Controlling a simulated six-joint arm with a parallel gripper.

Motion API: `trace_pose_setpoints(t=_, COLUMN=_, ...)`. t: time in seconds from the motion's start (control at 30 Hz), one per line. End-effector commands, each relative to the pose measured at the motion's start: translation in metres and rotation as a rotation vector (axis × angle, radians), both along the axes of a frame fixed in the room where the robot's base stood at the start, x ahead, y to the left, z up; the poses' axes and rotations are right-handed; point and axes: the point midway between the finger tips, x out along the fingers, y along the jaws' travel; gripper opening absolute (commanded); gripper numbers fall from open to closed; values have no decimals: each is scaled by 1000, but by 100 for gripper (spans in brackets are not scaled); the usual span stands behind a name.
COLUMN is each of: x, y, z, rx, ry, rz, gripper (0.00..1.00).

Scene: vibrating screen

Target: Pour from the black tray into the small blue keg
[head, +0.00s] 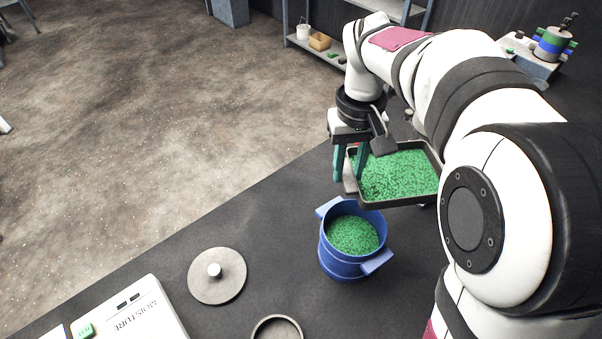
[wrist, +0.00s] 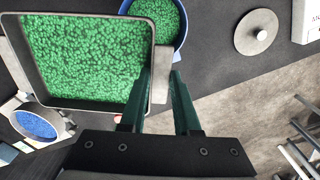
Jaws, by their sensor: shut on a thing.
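The black tray (head: 402,202) is full of green granules and looks roughly level. It is behind and to the right of the small blue keg (head: 346,265) in the head view. My gripper (head: 349,176) is shut on the tab on the tray's side. In the wrist view the fingers (wrist: 160,85) straddle this tab, with the tray (wrist: 90,102) at the left. The keg stands upright on the table with its top open and green granules inside. Its blue rim (wrist: 183,28) shows beyond the tray in the wrist view. I cannot tell the tray's exact height.
A round grey lid (head: 217,276) with a white knob lies left of the keg. A moisture meter (head: 140,318) is at the front left, and a round dark dish (head: 277,328) at the front. A container with blue granules (wrist: 36,125) shows at the wrist view's left.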

Motion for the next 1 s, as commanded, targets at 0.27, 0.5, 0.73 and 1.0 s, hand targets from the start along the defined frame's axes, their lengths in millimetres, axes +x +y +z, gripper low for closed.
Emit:
trace_pose_setpoints(t=0.27, x=-21, y=-44, z=30, rx=1, ry=-2, rz=-185, gripper=0)
trace_pose_setpoints(t=0.5, x=-22, y=-47, z=33, rx=0, ry=2, rz=-325, gripper=0)
trace_pose_setpoints(t=0.73, x=-7, y=-26, z=19, rx=-2, ry=3, rz=-539, gripper=0)
trace_pose_setpoints(t=1.0, x=19, y=23, z=-13, rx=-5, ry=5, rz=-981, gripper=0)
